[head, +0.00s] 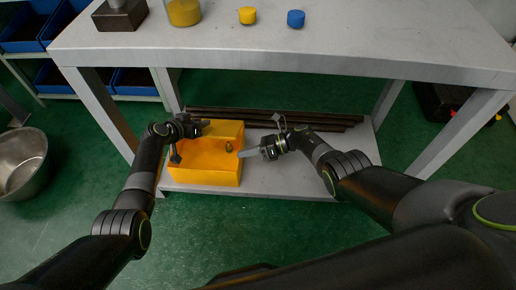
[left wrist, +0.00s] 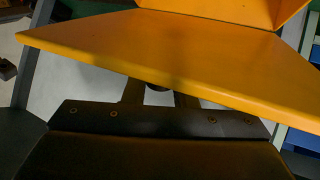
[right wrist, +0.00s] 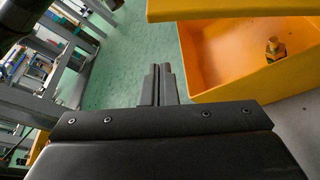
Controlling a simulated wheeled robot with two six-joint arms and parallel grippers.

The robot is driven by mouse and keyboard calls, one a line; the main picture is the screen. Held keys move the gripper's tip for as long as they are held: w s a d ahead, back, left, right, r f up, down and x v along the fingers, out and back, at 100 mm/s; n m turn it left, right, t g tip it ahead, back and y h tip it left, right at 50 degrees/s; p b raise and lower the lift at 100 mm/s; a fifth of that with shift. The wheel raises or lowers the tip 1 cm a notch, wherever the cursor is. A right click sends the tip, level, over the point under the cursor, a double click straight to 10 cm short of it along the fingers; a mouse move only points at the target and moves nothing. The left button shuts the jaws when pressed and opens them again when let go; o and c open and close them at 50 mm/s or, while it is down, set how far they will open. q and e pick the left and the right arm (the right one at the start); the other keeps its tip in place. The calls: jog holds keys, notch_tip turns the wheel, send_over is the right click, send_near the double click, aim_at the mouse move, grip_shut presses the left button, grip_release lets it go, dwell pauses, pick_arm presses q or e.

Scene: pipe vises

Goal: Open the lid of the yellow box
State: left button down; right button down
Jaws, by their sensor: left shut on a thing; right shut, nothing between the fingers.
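The yellow box (head: 205,178) stands on the low shelf under the table, and its inside is partly open to view. Its lid (head: 228,130) is raised at the back; in the left wrist view a broad yellow panel (left wrist: 185,50) fills the top. My left gripper (head: 197,126) is at the lid's left part, shut on it, its fingertips partly hidden by the panel. My right gripper (head: 247,153) is shut and empty, just right of the box. In the right wrist view its closed fingers (right wrist: 160,82) are beside the box wall.
A small brass-coloured fitting (right wrist: 275,48) is inside the box. Dark pipes (head: 310,118) lie behind on the shelf (head: 290,178). The tabletop (head: 350,45) overhangs above, with a yellow cap (head: 248,16) and a blue cap (head: 296,19). A metal bowl (head: 22,160) is at left.

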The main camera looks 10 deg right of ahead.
aim_at(236, 138)
pick_arm(q)
jog(key=shift+w+r, duration=0.1)
pick_arm(e)
jog(key=shift+w+a+r, duration=0.2)
jog(key=shift+w+r, duration=0.4)
jog(key=shift+r, duration=0.1)
jog(key=shift+w+a+r, duration=0.2)
jog(key=shift+w+r, duration=0.35)
jog(key=shift+r, duration=0.15)
jog(key=shift+r, duration=0.1)
pick_arm(q)
jog(key=shift+f, duration=0.2)
pick_arm(e)
jog(key=shift+w+d+r, duration=0.1)
jog(key=shift+w+r, duration=0.4)
jog(key=shift+r, duration=0.05)
pick_arm(q)
jog(key=c, duration=1.3)
grip_release()
jog(key=shift+o, duration=0.5)
jog(key=shift+s+f, duration=0.15)
jog(key=shift+s, duration=0.05)
pick_arm(e)
jog(key=shift+r, duration=0.1)
